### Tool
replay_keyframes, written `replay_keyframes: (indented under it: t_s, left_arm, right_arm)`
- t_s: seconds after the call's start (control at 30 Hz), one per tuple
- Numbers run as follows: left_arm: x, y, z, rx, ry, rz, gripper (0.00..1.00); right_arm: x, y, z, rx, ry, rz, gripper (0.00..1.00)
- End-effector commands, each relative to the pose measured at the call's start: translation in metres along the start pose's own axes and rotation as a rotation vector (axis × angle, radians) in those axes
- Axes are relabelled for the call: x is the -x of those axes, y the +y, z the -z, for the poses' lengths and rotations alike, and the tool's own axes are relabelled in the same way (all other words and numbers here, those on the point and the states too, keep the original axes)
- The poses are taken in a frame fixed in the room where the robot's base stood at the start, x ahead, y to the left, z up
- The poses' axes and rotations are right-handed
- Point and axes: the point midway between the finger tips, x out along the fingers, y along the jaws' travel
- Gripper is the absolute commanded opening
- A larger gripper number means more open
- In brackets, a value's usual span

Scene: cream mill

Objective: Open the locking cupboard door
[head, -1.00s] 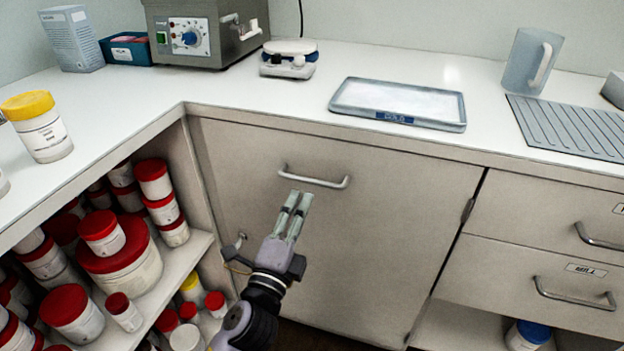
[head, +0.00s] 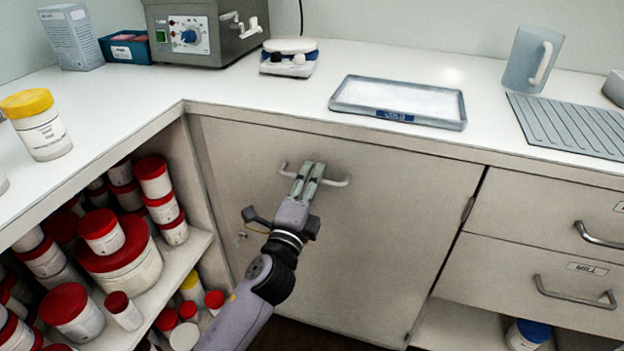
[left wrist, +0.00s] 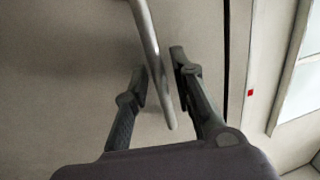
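The cupboard door (head: 370,230) is a plain beige panel under the worktop, and it sits closed. Its bar handle (head: 337,183) is near the top of the door; the bar also runs down the left wrist view (left wrist: 146,35). My left gripper (head: 312,166) is at the handle, its fingers covering the bar's middle in the head view. In the left wrist view the fingers (left wrist: 160,72) are apart, one on each side of the bar, with narrow gaps showing. My right gripper is not in view.
Open shelves with several red-lidded jars (head: 122,255) stand left of the door. Drawers with bar handles (head: 575,290) are on the right. A tray (head: 340,105), a scale (head: 289,68) and a jug (head: 526,62) stand on the worktop above.

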Motion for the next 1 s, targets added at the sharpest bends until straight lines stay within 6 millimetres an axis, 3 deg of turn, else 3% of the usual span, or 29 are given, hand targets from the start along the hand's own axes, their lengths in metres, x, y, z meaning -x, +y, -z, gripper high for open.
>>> replay_keyframes:
  t_s: [0.3, 1.0]
  left_arm:
    - [0.0003, 0.0002, -0.0001, 0.000, 0.000, 0.000, 0.00]
    - [0.0009, 0.0012, -0.0001, -0.001, -0.001, -0.002, 0.00]
  right_arm:
    - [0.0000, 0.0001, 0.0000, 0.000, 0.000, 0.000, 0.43]
    - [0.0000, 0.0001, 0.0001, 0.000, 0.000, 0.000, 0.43]
